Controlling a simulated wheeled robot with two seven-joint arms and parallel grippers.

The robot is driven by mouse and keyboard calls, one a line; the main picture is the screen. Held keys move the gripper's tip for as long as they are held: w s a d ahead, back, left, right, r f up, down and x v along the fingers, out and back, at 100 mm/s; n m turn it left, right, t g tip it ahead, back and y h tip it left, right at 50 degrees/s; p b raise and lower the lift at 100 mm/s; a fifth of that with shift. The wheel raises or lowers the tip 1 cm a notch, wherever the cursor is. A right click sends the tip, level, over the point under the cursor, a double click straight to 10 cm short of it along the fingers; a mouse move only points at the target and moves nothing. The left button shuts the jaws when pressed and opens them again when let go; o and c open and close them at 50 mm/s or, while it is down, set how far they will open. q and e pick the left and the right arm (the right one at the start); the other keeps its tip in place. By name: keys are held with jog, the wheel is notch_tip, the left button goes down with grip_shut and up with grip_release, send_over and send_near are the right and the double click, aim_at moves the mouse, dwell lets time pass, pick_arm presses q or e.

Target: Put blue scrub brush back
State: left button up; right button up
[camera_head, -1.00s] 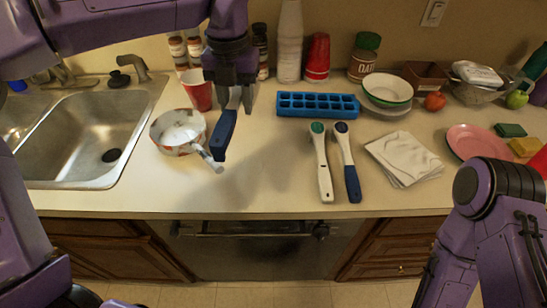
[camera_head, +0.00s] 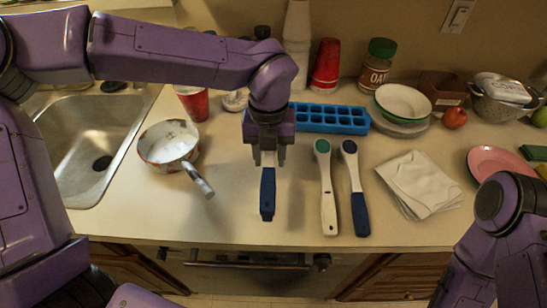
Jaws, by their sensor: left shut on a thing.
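My left gripper (camera_head: 268,155) points down over the counter and is shut on a tool with a long blue handle, which looks like the blue scrub brush (camera_head: 267,194). Its handle hangs towards the counter's front edge; its head is hidden by the gripper. I cannot tell whether it touches the counter. Just to its right lie a white-handled tool with a green round end (camera_head: 327,190) and a blue-handled tool with a dark blue round end (camera_head: 355,190), side by side. My right arm shows at the lower right, but its gripper is out of view.
A saucepan (camera_head: 158,150) stands left of the gripper, by the sink (camera_head: 75,130). A blue ice tray (camera_head: 340,119) lies behind the tools. White napkins (camera_head: 420,183) and a pink plate (camera_head: 492,160) lie to the right. The counter between saucepan and held brush is clear.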

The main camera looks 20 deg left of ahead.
pick_arm(q)
jog(key=w+f, duration=0.1)
jog(key=f, duration=0.1)
jog(key=w+f, duration=0.1)
jog(key=f, duration=0.1)
jog(key=w+f+p, duration=0.1)
jog(key=f, duration=0.1)
jog(key=shift+a+f, duration=0.1)
jog(key=shift+a, duration=0.2)
jog(key=shift+w+f, duration=0.1)
jog(key=shift+f, duration=0.35)
jog(key=shift+d, duration=0.1)
jog(key=shift+f, duration=0.1)
jog(key=o, duration=1)
notch_tip(320, 180, up, 12)
jog(key=shift+r+b, duration=0.2)
jog(key=shift+b, duration=0.35)
